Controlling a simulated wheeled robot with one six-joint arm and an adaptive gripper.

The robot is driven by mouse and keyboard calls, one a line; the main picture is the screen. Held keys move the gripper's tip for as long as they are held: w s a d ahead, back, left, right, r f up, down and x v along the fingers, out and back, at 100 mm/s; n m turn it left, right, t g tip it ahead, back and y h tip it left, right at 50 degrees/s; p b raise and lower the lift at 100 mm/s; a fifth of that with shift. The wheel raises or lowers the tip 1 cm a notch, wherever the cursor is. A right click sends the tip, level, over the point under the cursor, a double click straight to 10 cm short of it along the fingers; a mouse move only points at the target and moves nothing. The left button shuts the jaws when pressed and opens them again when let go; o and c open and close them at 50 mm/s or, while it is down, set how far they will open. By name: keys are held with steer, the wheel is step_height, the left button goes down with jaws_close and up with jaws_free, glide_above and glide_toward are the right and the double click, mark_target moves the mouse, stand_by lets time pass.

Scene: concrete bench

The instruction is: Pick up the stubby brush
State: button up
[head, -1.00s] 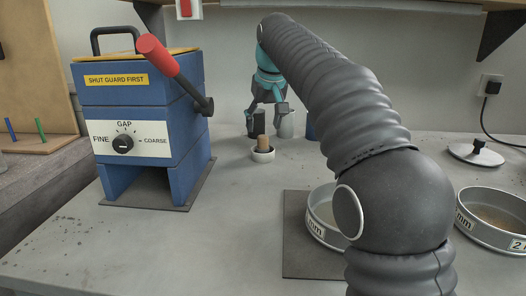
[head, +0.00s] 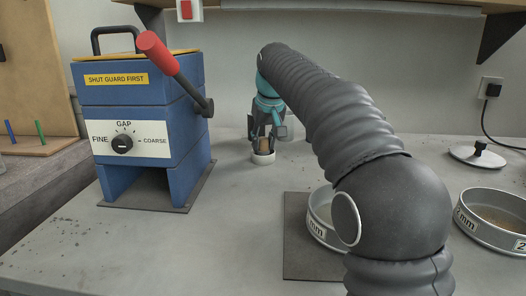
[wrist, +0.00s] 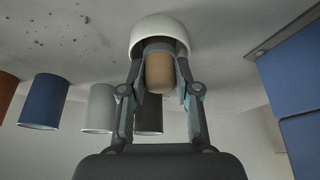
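A short tan cylinder (head: 263,146), which looks like the stubby brush's handle, stands upright in a small white cup (head: 263,159) on the bench. The wrist view shows the tan end (wrist: 160,73) in front of the cup (wrist: 160,30); whatever is inside the cup is hidden. My gripper (head: 265,142) points down over the cup. In the wrist view my gripper's fingers (wrist: 161,75) stand on both sides of the tan cylinder, close to it, with what look like narrow gaps. The fingers appear open.
A blue machine (head: 140,115) with a red-tipped lever stands to the left. Blue (wrist: 44,101), grey (wrist: 99,108) and dark (wrist: 149,115) canisters stand behind the cup. The bench's front left is clear.

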mark_target(264, 138)
jaws_close()
steer(key=shift+r, duration=0.1)
steer(key=shift+r+p, duration=0.3)
steer(key=shift+r, duration=0.35)
step_height(264, 138, up, 3)
steer(key=shift+w+f+p, duration=0.1)
steer(key=shift+f+p, duration=0.05)
steer(key=shift+p, duration=0.35)
steer(key=d+r+p, duration=0.1)
steer(key=d+r, duration=0.5)
steer(key=d, duration=0.5)
steer(key=shift+w+d+r, duration=0.3)
steer(key=shift+w+r, duration=0.05)
steer(key=shift+r, duration=0.05)
